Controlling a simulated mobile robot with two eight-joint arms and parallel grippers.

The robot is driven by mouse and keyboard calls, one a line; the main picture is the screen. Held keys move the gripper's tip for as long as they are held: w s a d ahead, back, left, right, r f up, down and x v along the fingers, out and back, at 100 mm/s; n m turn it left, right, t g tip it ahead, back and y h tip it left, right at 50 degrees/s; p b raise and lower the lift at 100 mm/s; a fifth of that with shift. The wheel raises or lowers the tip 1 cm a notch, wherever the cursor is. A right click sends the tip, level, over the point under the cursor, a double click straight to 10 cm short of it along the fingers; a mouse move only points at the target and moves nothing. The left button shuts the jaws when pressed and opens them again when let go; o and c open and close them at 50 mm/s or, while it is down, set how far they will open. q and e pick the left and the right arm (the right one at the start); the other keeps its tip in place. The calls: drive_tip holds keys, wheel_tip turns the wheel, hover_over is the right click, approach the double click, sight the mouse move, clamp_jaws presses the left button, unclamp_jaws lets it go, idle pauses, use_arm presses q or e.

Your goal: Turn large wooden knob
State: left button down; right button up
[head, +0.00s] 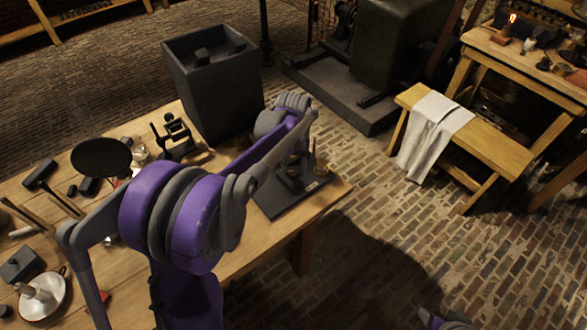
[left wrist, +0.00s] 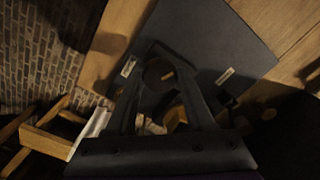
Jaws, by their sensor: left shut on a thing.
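A dark device on a flat black base plate (head: 290,197) stands at the front right corner of the wooden table. My left gripper (head: 297,155) reaches down over it; the arm hides much of the jaws. In the left wrist view, the fingers (left wrist: 158,76) close around a round, dark brownish piece, which seems to be the large wooden knob (left wrist: 158,72); shadow makes its material hard to tell. A smaller brown wooden part (head: 320,168) shows beside the gripper. The black base plate (left wrist: 215,40) lies beneath in the wrist view.
A small black stand (head: 175,135), a round black disc (head: 101,157) and a white dish (head: 45,297) lie on the table (head: 250,247) at left. A bench with a white cloth (head: 435,130) stands right, across open brick floor.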

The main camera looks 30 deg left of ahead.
sight(293, 170)
use_arm(q)
drive_tip(key=n, duration=0.4)
drive_tip(key=shift+n+b, duration=0.3)
drive_tip(key=shift+b, duration=0.05)
drive_tip(key=n, duration=0.5)
drive_tip(key=shift+b, duration=0.35)
drive_tip(key=n, duration=0.5)
drive_tip(key=shift+n+b, duration=0.45)
drive_tip(key=shift+n, duration=1.75)
drive_tip(key=shift+c, duration=1.3)
unclamp_jaws()
wheel_tip(293, 170, up, 11)
drive_tip(key=shift+p, duration=0.4)
